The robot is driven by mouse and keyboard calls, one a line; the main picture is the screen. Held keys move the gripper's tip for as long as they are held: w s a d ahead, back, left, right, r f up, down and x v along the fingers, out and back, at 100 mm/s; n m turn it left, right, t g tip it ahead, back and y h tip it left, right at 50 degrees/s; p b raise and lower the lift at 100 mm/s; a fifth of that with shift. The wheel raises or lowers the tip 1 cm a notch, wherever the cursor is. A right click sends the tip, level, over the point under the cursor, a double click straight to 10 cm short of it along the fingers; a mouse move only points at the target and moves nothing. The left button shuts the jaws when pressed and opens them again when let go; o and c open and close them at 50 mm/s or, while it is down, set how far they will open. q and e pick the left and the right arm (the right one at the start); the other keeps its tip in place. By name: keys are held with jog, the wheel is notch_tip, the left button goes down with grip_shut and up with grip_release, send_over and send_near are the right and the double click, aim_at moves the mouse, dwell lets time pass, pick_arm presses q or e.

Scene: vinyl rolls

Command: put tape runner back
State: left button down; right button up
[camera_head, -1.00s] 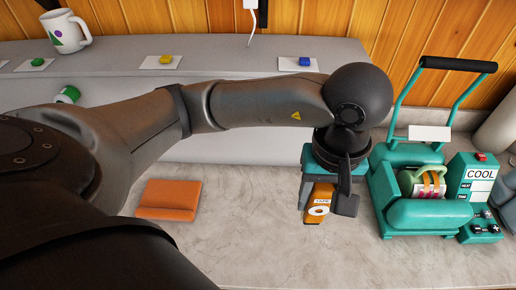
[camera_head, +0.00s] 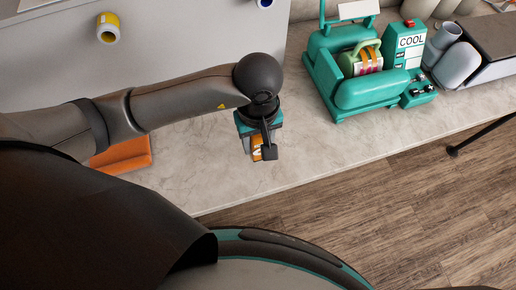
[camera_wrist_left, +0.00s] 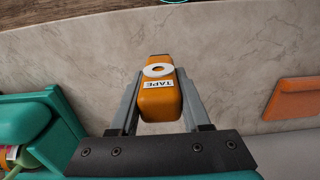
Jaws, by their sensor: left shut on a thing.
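The tape runner is a small orange block with a white ring and a label reading TAPE. In the left wrist view the tape runner (camera_wrist_left: 160,98) sits between the two fingers of my left gripper (camera_wrist_left: 158,100), which is shut on it. In the head view my left gripper (camera_head: 262,148) points down over the pale counter, and only a small part of the tape runner (camera_head: 257,154) shows beside its finger. I cannot tell whether the tape runner touches the counter. My right gripper is not in view.
A teal machine (camera_head: 372,80) with a COOL panel stands on the counter (camera_head: 330,140) to the right. An orange pad (camera_head: 124,156) lies left, partly behind my arm. Grey cylinders (camera_head: 459,63) stand far right. The counter's front edge drops to a wooden floor (camera_head: 420,200).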

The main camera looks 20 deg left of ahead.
aim_at(258, 152)
pick_arm(q)
jog(key=shift+f, duration=2.15)
jog(key=shift+f+b, duration=0.15)
jog(key=shift+b, duration=0.2)
jog(key=shift+c, duration=1.8)
grip_release()
notch_tip(258, 152, up, 12)
jog(key=shift+r+p, duration=0.15)
jog(key=shift+p, duration=0.4)
